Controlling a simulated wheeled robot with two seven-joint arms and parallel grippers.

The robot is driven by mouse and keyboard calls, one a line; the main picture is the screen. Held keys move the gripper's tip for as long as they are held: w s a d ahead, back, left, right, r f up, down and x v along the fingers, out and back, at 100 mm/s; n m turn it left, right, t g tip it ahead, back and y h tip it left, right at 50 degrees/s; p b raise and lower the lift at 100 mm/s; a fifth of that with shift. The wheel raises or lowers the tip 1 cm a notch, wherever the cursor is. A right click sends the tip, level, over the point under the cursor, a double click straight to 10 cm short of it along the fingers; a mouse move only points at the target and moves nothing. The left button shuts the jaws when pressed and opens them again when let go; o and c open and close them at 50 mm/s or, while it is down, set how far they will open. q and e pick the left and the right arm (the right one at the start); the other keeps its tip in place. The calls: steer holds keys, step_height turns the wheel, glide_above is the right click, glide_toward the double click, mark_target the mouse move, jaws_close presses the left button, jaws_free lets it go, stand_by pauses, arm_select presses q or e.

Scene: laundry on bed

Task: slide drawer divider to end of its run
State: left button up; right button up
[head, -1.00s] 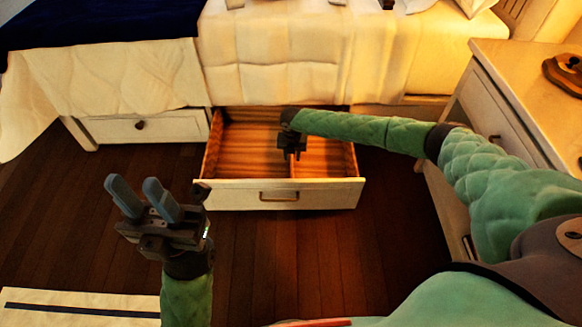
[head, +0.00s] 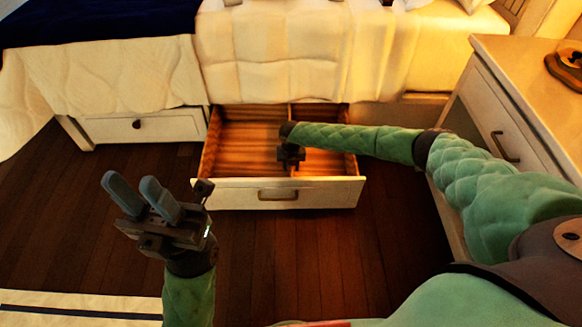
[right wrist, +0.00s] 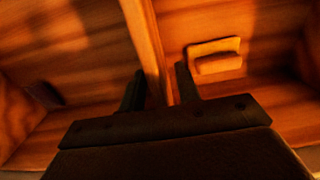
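The open drawer (head: 235,196) sits under the bed, with a thin wooden divider (head: 290,115) running front to back, right of its middle. My arm hides part of the divider. My right gripper (head: 291,160) points down into the drawer over the divider. In the right wrist view the divider (right wrist: 143,35) passes between the two fingers of my right gripper (right wrist: 160,85). The fingers are apart, with a gap showing at the right finger; contact at the left finger is unclear. My left gripper (head: 133,187) is open and empty, left of the drawer above the floor.
A small wooden block (right wrist: 215,58) shows right of the divider in the right wrist view. A shut drawer (head: 145,126) is to the left under the bed (head: 275,55). A nightstand (head: 510,75) stands at right. The floor in front is clear apart from a pale rug (head: 80,308).

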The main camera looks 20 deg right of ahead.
jaws_close()
steer(key=w+a+b, duration=0.1)
steer(key=w+a, duration=0.1)
steer(key=a, duration=0.7)
steer(key=w+a+b, duration=0.2)
steer(key=w+a, duration=0.1)
steer(key=a, duration=0.6)
steer(key=shift+w+a, duration=0.2)
steer(key=shift+a, duration=0.2)
jaws_free()
